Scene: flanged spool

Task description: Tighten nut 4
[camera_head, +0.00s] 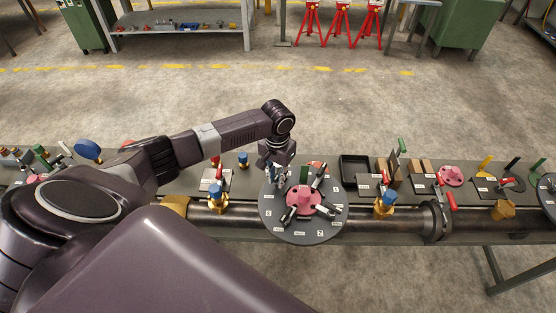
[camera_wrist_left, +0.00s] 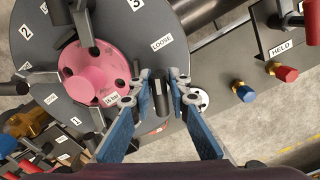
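A dark grey round flange (camera_head: 318,232) with white number labels and a LOOSE label sits on the pipe in the head view. A pink hub (camera_head: 304,201) is at its centre, with several black handle-like parts around it. In the left wrist view, the flange (camera_wrist_left: 110,20) and pink hub (camera_wrist_left: 92,75) are at upper left. My left gripper (camera_head: 272,177) is over the flange's upper left edge. In the left wrist view, my left gripper (camera_wrist_left: 163,80) has its fingers apart, on either side of a dark upright part (camera_wrist_left: 161,100). Contact is unclear. My right gripper is not in view.
Blue-topped brass fittings (camera_head: 384,202) stand on either side of the flange. A black tray (camera_head: 354,170) and brown blocks are to its right. In the left wrist view, a blue knob (camera_wrist_left: 243,92), a red knob (camera_wrist_left: 284,72) and a HELD label (camera_wrist_left: 281,49) are at right.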

